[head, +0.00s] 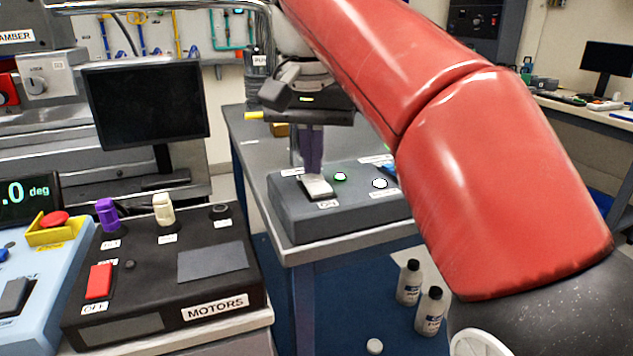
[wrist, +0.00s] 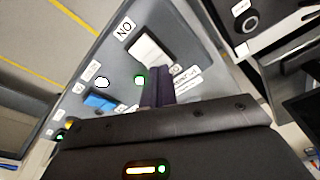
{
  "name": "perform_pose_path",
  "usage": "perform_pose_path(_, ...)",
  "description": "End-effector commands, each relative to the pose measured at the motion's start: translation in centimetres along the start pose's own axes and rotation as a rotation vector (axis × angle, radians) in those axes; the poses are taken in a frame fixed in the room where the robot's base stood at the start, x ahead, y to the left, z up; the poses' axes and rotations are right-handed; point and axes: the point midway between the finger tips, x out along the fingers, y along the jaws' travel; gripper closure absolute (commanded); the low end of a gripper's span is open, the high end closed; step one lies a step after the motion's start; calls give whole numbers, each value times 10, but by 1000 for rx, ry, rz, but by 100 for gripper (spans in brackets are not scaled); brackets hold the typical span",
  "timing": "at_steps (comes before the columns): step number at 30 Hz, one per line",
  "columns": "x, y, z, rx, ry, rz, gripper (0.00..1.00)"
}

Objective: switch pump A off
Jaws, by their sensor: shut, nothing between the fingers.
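A grey control box (head: 290,215) sits on the table and carries a white rocker switch (head: 319,187). The wrist view also shows this white rocker (wrist: 152,50), with an ON label beyond it. A lamp with a green rim (head: 340,177) is beside it and looks lit; it also shows in the wrist view (wrist: 140,80). My gripper (head: 312,172) points down with its purple fingers together and empty, at the rocker's far end. I cannot tell whether the tips touch it. The name labels are too small to read, and which way the rocker is tipped is unclear.
A blue rocker (wrist: 98,102) and a white lamp (head: 380,183) share the box, partly near my red arm. A black MOTORS box (head: 215,285) with knobs and a red rocker stands front left. Two bottles (head: 409,282) stand below at right. A monitor (head: 146,103) is behind left.

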Motion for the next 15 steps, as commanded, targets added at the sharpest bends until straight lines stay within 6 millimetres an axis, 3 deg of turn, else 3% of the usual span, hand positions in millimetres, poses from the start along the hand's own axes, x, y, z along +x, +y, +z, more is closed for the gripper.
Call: perform_pose_path(15,7,0,1,0,0,0,100)
